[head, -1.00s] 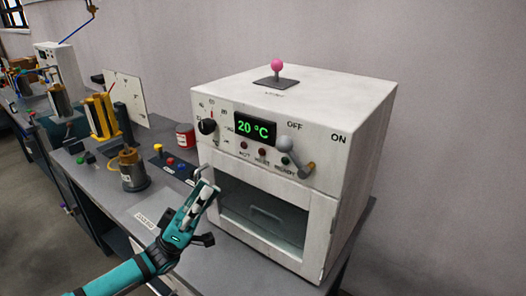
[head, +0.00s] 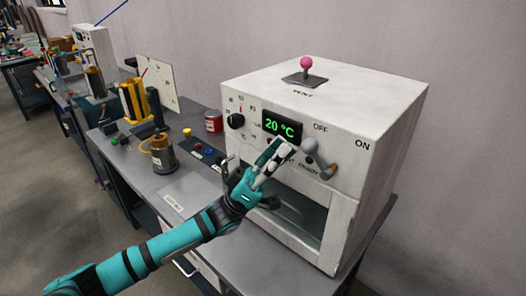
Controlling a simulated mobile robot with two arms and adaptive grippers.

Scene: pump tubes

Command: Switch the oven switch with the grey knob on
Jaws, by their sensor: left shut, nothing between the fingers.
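The white oven (head: 395,110) stands on the grey bench. Its switch has a round grey knob (head: 309,146) on a short lever, with a brownish pivot (head: 328,172) at the lower right. The knob leans up and left, on the side of the OFF label (head: 321,127). The ON label (head: 362,143) is further right. My left gripper (head: 279,146) is shut and empty, in front of the oven panel just left of the knob. I cannot tell whether it touches the knob. It hides the buttons under the green 20 °C display (head: 283,127). My right gripper is not in view.
A black dial (head: 236,121) is on the panel's left, and a pink-knobbed lever (head: 306,64) is on the oven's top. A red can (head: 213,121), a button box (head: 208,155) and a brass-topped cylinder (head: 163,155) stand left of the oven.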

